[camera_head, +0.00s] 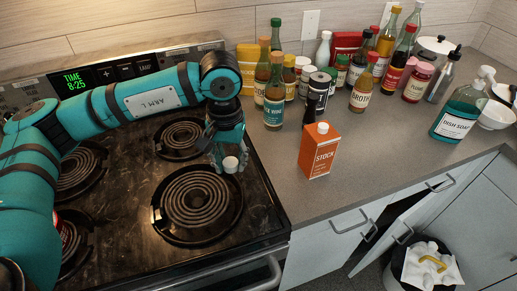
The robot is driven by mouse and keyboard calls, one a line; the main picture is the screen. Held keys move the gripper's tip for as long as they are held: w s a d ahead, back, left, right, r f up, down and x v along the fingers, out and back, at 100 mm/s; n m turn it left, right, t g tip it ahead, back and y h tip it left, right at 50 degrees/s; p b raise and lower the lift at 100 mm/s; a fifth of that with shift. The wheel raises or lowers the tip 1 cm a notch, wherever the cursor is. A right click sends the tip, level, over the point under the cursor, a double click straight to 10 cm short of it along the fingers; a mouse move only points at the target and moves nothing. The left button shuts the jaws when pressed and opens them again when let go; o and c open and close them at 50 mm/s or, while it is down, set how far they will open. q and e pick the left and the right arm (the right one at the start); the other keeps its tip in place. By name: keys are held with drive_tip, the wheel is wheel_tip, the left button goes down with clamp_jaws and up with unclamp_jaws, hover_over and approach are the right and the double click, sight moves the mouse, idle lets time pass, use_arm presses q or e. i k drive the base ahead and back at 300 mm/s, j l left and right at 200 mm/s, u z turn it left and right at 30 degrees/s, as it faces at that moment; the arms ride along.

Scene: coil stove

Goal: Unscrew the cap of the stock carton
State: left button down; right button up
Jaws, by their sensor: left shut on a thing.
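The orange and white stock carton (318,155) stands upright on the grey counter, just right of the stove. My left gripper (230,160) is shut on a small white cap (231,165). It holds the cap over the stove, to the left of the carton and apart from it. The gripper's fingers are partly hidden by the hand and hard to make out against the dark stove. My right gripper is not in view.
The coil stove (262,215) lies below my left arm. Several bottles and jars crowd the counter behind the carton, with a dark mill (311,106) close behind it. Dish soap (457,112) stands at right. The counter right of the carton is clear. A bin (395,278) stands below.

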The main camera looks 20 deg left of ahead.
sight(320, 141)
drive_tip(key=i+l+u, duration=0.1)
drive_tip(key=l+u, duration=0.25)
drive_tip(key=l, duration=0.65)
drive_tip(key=l+u, duration=0.3)
drive_tip(key=l, duration=0.65)
drive_tip(key=i+l+u, duration=0.1)
drive_tip(key=i, duration=0.3)
drive_tip(key=l, duration=0.1)
